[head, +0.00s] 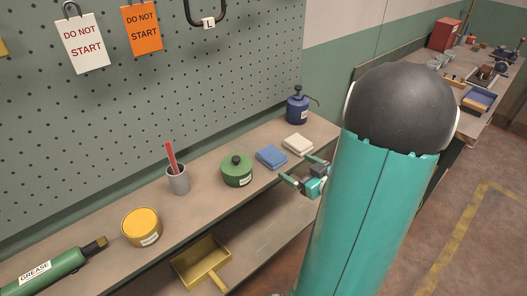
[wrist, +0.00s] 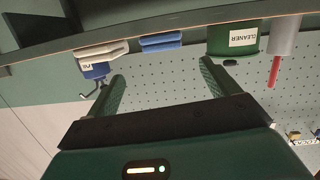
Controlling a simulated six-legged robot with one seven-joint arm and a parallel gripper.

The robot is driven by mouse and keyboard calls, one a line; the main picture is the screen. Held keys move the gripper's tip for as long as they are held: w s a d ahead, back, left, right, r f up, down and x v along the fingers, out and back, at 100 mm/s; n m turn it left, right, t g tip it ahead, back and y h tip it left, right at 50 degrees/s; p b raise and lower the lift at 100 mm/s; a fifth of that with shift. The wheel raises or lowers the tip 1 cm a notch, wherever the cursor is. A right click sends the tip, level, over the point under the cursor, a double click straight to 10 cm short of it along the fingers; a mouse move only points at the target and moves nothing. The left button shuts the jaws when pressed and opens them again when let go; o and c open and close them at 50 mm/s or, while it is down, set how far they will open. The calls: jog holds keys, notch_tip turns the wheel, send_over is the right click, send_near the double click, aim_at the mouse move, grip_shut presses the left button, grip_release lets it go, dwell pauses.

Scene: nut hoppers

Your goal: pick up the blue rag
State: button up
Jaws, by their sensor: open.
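The blue rag (head: 271,156) lies folded on the shelf, between a green cleaner tin and a white rag. It also shows in the wrist view (wrist: 160,42), which is upside down, as a thin blue stack ahead of the gap between my fingers. My gripper (head: 300,171) is open and empty just in front of the shelf edge, to the right of the blue rag and apart from it. In the wrist view both fingers (wrist: 162,74) are spread wide with nothing between them.
The green cleaner tin (head: 237,170) stands left of the rag. The white rag (head: 298,144) lies right of it, with a blue oil can (head: 297,108) behind. A pegboard (head: 150,110) rises behind the shelf. A yellow tin (head: 142,228) and grey cup (head: 178,180) stand further left.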

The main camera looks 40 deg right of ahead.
jog(key=s, duration=0.1)
jog(key=y, duration=0.1)
send_near(272, 153)
jog(key=shift+t, duration=0.3)
jog(key=w, duration=0.1)
jog(key=w+f, duration=0.1)
jog(key=w, duration=0.1)
jog(key=w+f, duration=0.1)
jog(key=shift+w+a, duration=0.3)
jog(key=shift+a, duration=0.1)
jog(key=w, duration=0.5)
jog(key=shift+w+d+f, duration=0.1)
jog(key=shift+f, duration=0.3)
jog(key=c, duration=1.1)
